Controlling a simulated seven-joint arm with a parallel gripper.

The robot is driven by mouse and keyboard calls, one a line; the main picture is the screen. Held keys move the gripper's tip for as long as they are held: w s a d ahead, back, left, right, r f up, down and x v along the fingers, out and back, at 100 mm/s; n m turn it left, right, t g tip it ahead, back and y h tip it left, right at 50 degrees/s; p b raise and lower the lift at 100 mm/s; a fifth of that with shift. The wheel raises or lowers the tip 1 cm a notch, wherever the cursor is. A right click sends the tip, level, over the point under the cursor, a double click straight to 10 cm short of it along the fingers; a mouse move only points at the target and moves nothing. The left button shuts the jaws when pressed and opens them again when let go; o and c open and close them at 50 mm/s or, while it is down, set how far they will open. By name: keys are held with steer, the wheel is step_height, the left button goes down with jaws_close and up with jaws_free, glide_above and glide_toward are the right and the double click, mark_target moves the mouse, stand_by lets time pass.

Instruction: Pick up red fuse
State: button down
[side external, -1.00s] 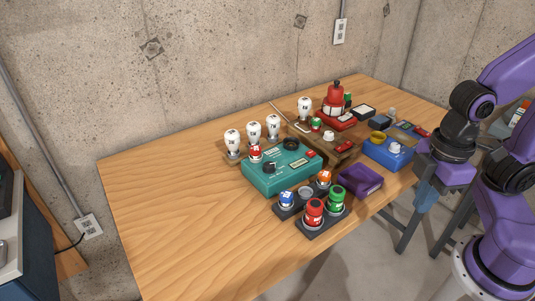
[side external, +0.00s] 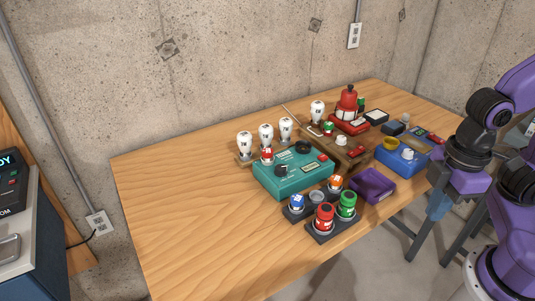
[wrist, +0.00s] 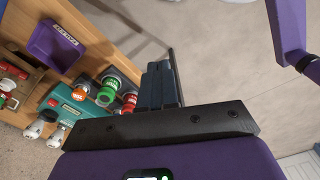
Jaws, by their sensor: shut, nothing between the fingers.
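The red fuse (side external: 325,217) is a red cap that stands upright in a dark double holder (side external: 333,234) at the front of the table. In the wrist view the red fuse (wrist: 129,102) is partly hidden, just left of my fingers, next to the green fuse (wrist: 109,82). My gripper (side external: 437,208) is shut and empty, off the table's front right edge, apart from the fuse. Its closed fingers also show in the wrist view (wrist: 160,82).
A blue and an orange cap (side external: 336,182) stand just behind the holder. A purple bin (side external: 373,186) and a blue box (side external: 402,156) lie between it and my arm. A teal box (side external: 292,176) with white bulbs is behind. The table's left half is clear.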

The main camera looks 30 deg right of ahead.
steer(key=c, duration=0.7)
jaws_free()
steer(key=n+t+h, duration=0.8)
steer(key=n+h, duration=0.3)
steer(key=n, duration=0.2)
glide_toward(267, 152)
steer(key=shift+x, duration=4.3)
